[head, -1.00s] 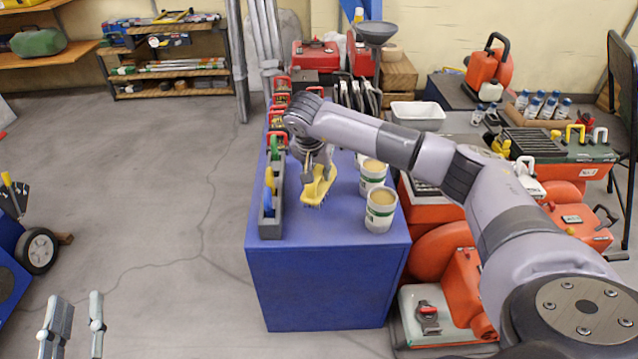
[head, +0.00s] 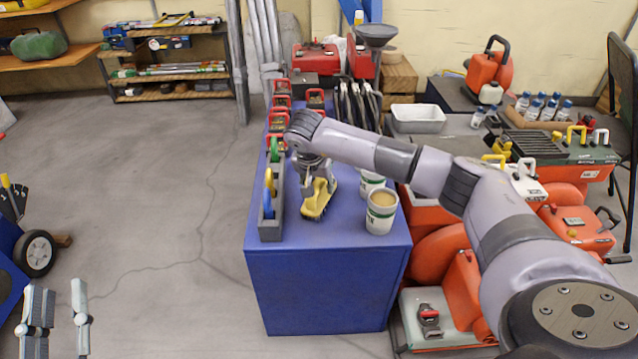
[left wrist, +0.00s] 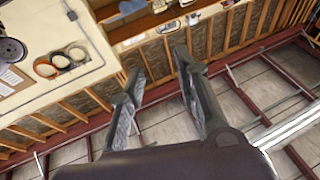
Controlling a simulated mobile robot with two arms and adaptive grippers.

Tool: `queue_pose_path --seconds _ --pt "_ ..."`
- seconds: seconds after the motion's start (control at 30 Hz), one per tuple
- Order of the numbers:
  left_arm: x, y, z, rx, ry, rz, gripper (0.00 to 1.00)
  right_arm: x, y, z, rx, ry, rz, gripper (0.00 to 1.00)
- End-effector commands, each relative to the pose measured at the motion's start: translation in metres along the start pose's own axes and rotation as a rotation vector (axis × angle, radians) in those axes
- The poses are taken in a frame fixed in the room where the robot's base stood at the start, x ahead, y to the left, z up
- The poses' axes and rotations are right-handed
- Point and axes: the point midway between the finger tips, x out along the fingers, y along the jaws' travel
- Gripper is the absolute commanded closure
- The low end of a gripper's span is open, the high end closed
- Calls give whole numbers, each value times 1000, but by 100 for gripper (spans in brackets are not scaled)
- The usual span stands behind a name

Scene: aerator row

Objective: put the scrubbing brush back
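The yellow scrubbing brush (head: 318,199) is in the head view, low over the blue bench top (head: 345,240), bristles facing down. My right gripper (head: 317,186) is at its upper part, with its fingers closed on it. I cannot tell whether the bristles touch the bench. A long grey rack (head: 271,229) stands just left of the brush, holding a blue and yellow item and a green one. My left gripper (head: 57,318) is open and empty at the lower left, far from the bench. Its spread fingers also show in the left wrist view (left wrist: 158,85).
Two cans stand right of the brush, the nearer one (head: 381,212) close to it. Red-handled items (head: 280,115) line the bench behind. A white tub (head: 418,118) and orange machines (head: 445,255) lie to the right. The floor left of the bench is clear.

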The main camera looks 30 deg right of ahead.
Motion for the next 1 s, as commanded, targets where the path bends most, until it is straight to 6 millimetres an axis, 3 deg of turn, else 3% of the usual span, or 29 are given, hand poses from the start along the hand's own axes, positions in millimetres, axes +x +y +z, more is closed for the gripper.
queue_pose_path --seconds 0.43,0.73,1.0 --pt "0 -1 4 0 -32 -2 70 -7 0 -1 0 1 -1 60" --pt "-13 -8 52 8 -316 -17 70 -44 0 -2 0 2 -2 60" --pt "-42 -16 96 12 -599 -35 70 -84 -1 -2 -1 2 -3 60"
